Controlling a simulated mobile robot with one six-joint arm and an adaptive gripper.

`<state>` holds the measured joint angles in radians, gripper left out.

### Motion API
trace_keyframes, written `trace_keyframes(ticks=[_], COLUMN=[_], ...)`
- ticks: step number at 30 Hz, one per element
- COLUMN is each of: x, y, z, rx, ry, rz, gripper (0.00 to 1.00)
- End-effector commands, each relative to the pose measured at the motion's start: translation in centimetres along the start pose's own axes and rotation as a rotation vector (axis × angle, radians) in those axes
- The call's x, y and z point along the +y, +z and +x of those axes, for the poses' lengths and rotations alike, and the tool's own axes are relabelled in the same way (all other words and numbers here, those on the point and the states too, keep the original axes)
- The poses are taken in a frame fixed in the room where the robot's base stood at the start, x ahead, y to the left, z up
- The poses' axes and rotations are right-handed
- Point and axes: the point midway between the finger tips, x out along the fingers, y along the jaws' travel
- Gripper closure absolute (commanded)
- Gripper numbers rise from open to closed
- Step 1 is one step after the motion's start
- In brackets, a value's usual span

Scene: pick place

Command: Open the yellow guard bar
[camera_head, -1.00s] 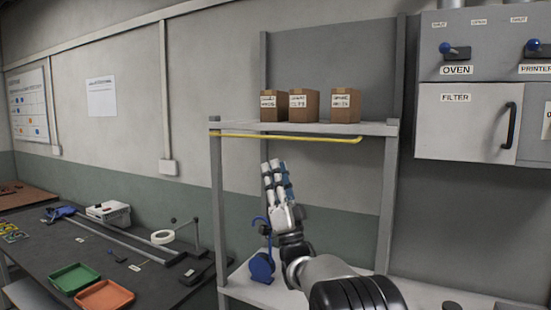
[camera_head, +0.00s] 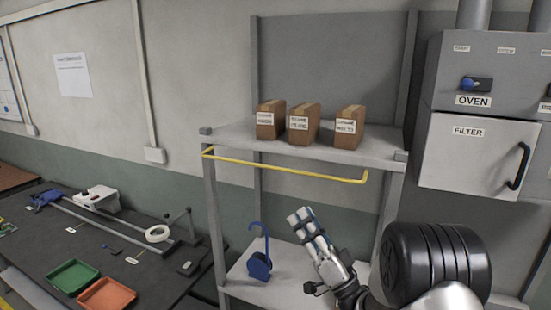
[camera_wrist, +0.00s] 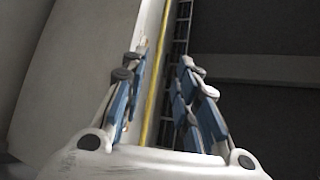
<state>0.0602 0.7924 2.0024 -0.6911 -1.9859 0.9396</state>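In the wrist view my gripper (camera_wrist: 163,55) is open, with blue-padded fingers on both sides. The yellow bar (camera_wrist: 156,85) shows lengthwise in the gap between them, beyond the fingers. Nothing is held.
Three labelled cartons (camera_head: 304,123) stand on the upper shelf (camera_head: 225,140) behind the bar. A blue hooked object (camera_head: 259,262) stands on the lower shelf. A grey cabinet (camera_head: 470,155) hangs at right. A dark bench (camera_head: 110,235) with green and orange trays is at left.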

Motion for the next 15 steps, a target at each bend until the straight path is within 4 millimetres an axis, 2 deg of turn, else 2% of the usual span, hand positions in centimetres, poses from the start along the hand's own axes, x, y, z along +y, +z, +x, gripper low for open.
trace_keyframes(ticks=[15], x=[-0.2], y=[-0.1], z=[11.2], rx=[0.002], ry=[-0.004], rz=[-0.002], gripper=[0.72])
